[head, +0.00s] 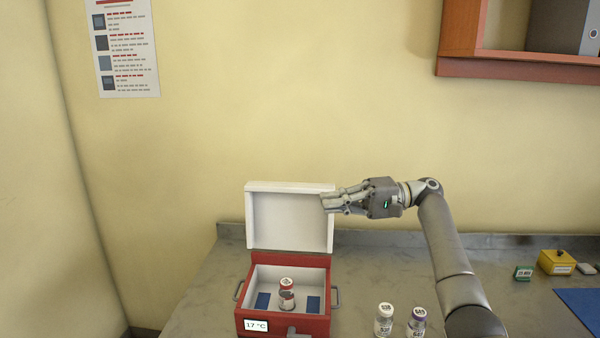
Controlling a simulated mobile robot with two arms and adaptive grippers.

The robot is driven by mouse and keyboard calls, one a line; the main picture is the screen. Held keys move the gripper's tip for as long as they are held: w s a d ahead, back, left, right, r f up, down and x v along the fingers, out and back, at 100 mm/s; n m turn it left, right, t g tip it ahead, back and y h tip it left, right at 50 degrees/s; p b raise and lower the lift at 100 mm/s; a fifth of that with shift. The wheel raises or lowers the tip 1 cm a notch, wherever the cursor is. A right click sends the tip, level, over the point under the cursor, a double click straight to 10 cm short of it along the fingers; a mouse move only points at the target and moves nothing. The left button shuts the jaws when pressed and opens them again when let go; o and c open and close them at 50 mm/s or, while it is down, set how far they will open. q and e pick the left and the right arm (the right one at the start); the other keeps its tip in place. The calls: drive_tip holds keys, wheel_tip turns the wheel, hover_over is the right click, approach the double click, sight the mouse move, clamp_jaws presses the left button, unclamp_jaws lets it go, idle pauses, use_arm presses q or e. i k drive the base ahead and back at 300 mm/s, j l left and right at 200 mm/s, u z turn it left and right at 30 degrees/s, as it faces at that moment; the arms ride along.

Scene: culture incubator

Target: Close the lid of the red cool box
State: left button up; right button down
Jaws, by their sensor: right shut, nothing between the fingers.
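The red cool box (314,325) stands on the grey counter, with a small label reading 17 °C on its front. Its white lid (289,222) is open and stands upright at the back of the box. Inside the white interior are a vial with a red cap (287,289) and two blue pads. My right gripper (324,204) is shut and empty, pointing left at the lid's upper right edge. In the picture it overlaps that edge; I cannot tell whether it touches. My left gripper is not in view.
Two capped vials (384,318) (417,321) stand on the counter right of the box. A wooden wall shelf (520,68) hangs at the upper right. Counter left of the box is clear.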

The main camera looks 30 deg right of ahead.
sight(280, 215)
drive_tip(key=i+l, duration=1.15)
